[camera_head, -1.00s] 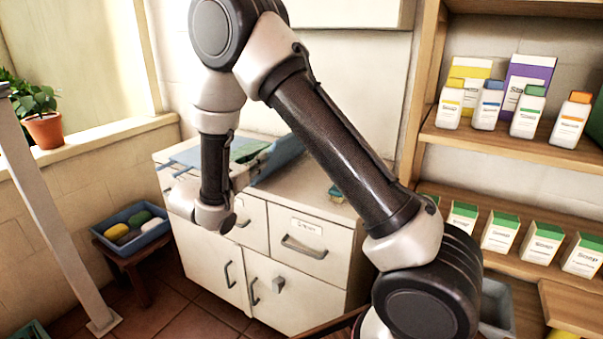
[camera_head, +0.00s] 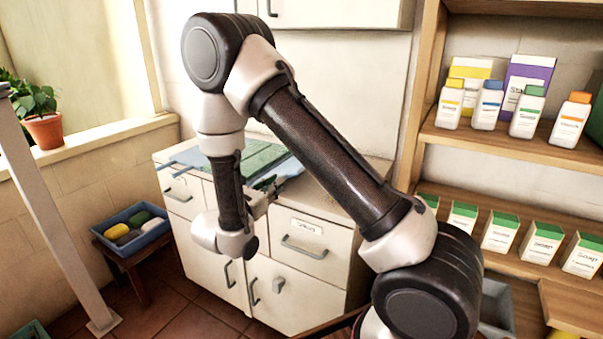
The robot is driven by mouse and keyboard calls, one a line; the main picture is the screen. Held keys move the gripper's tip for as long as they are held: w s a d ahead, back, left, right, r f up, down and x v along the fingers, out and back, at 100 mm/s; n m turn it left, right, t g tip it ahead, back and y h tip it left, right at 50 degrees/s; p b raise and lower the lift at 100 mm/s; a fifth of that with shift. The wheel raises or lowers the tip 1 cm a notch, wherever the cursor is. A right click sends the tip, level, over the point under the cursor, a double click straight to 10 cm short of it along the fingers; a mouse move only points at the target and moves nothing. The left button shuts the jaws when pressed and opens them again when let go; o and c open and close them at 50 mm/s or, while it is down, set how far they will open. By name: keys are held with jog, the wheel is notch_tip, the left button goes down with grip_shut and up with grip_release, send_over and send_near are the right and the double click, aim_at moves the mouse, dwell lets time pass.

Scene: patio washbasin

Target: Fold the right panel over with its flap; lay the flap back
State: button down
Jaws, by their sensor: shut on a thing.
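A light blue folding board lies on top of the white cabinet (camera_head: 330,240), with its left part (camera_head: 182,160) flat. A green cloth (camera_head: 256,154) lies over its middle. The board's blue right flap (camera_head: 290,170) shows at the right and looks lowered, nearly flat. My gripper (camera_head: 267,187) is at the near edge of this flap and appears shut on it. The fingertips are small and partly hidden by my arm, so the exact hold is unclear. The cloth's right panel cannot be told apart clearly from the rest of the cloth.
The cabinet top to the right of the board is largely covered by my arm. A blue tray with sponges (camera_head: 132,229) stands on a stool at the left. Shelves with soap bottles (camera_head: 530,112) and boxes (camera_head: 500,233) stand at the right.

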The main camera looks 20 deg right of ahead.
notch_tip(320, 180, down, 8)
jog(key=s+d, duration=0.1)
jog(key=shift+s+r, duration=0.15)
jog(key=c, duration=1)
grip_release()
jog(key=shift+d+r, duration=0.1)
jog(key=o, duration=0.6)
jog(key=shift+w, duration=0.2)
jog(key=shift+c, duration=0.2)
jog(key=r+v, duration=0.2)
jog(key=v, duration=0.9)
